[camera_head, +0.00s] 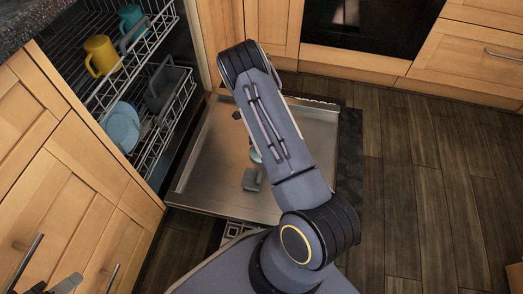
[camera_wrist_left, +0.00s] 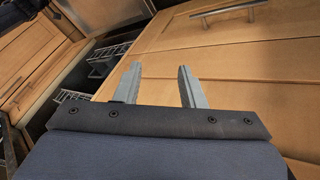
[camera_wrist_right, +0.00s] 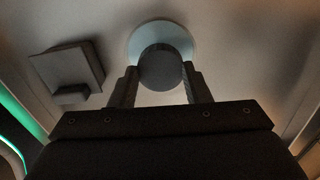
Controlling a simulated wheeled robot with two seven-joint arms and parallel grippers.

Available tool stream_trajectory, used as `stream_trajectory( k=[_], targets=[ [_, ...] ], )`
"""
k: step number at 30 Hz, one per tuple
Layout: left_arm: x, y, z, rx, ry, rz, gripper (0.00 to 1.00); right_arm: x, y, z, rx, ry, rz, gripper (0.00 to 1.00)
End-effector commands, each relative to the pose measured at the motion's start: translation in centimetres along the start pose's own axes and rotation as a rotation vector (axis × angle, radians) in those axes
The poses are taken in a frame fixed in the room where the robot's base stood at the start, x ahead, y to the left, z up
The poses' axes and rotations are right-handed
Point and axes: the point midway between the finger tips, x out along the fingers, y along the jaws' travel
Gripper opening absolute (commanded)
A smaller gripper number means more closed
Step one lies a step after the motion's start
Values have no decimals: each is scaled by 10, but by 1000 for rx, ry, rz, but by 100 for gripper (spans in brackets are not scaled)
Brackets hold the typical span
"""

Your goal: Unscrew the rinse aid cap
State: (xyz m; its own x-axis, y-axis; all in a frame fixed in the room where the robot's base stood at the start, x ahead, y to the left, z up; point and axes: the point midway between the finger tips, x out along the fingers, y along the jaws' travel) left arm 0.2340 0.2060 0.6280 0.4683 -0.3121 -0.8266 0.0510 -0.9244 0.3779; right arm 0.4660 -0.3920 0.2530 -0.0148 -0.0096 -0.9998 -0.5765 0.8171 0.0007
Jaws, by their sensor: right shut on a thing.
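The rinse aid cap (camera_wrist_right: 160,68) is a dark round knob on a pale round base (camera_wrist_right: 178,36) in the inner face of the open dishwasher door (camera_head: 208,149). My right gripper (camera_wrist_right: 160,84) has a finger on each side of the cap and is shut on it. In the head view my right arm hides the gripper and most of the cap; a bit of the pale base (camera_head: 255,156) shows beside the arm. My left gripper (camera_wrist_left: 158,80) is open and empty, in front of the wooden cabinet fronts. In the head view only part of it shows at the bottom left.
A grey square detergent dispenser (camera_wrist_right: 68,68) sits beside the cap on the door. Dishwasher racks (camera_head: 150,128) hold a yellow mug (camera_head: 100,54), a teal mug (camera_head: 130,17) and blue plates (camera_head: 122,127). Wooden cabinets (camera_head: 50,213) stand at left. Dark floor (camera_head: 425,190) is clear at right.

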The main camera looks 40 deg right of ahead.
Motion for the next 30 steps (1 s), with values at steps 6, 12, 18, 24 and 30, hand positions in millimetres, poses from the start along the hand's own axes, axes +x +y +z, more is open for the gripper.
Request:
stream_trajectory(
  k=[6,12,18,24,30],
  targets=[
    [0,0,0,0,0,0,36,0,-1,0,2,0,-3,6],
    [0,0,0,0,0,0,36,-1,-1,0,2,0,-3,6],
    [-4,2,-2,0,0,0,36,-6,-1,0,2,0,-2,5],
    [-11,5,-5,0,0,0,36,-17,-1,0,2,0,-2,5],
    [-17,8,-8,0,0,0,36,-27,0,0,2,0,-2,5]
  ],
)
